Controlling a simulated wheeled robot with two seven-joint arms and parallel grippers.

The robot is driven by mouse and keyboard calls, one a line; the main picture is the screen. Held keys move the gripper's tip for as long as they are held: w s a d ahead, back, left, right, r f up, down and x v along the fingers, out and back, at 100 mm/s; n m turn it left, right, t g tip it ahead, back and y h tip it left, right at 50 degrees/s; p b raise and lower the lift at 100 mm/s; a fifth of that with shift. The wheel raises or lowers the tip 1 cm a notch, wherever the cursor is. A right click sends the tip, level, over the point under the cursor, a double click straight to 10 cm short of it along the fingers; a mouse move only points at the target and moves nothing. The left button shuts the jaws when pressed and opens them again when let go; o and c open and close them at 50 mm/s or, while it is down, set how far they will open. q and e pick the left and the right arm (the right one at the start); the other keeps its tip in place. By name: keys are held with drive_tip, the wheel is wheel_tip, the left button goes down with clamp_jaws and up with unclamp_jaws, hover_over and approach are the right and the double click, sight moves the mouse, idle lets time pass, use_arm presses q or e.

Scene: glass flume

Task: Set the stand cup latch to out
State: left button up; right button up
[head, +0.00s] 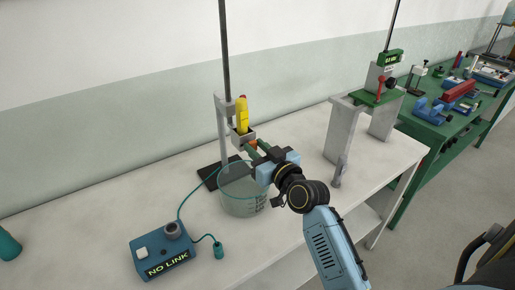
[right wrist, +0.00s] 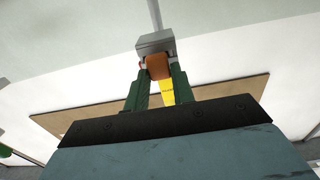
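The stand is a dark base (head: 212,172) with a tall rod (head: 224,60) and a grey cup holder (head: 243,135). A yellow instrument (head: 242,112) stands upright in the cup. The right wrist view shows the grey cup (right wrist: 155,42) with an orange latch (right wrist: 158,67) on its near side. My right gripper (head: 251,148) is at the cup, above the beaker. Its two green fingers (right wrist: 159,80) lie close along both sides of the latch and appear shut on it. The fingers hide part of the latch. My left gripper is not in view.
A clear beaker (head: 243,195) stands below my right gripper. A blue box reading NO LINK (head: 163,255) with a green cable sits at front left. A grey bench frame with a green top (head: 372,98) stands to the right. A green bench (head: 440,130) holds several tools.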

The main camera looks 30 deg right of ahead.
clamp_jaws()
drive_tip(key=shift+s+p, duration=0.5)
drive_tip(key=shift+s, duration=0.25)
drive_tip(key=o, duration=0.5)
unclamp_jaws()
drive_tip(key=shift+s, duration=0.1)
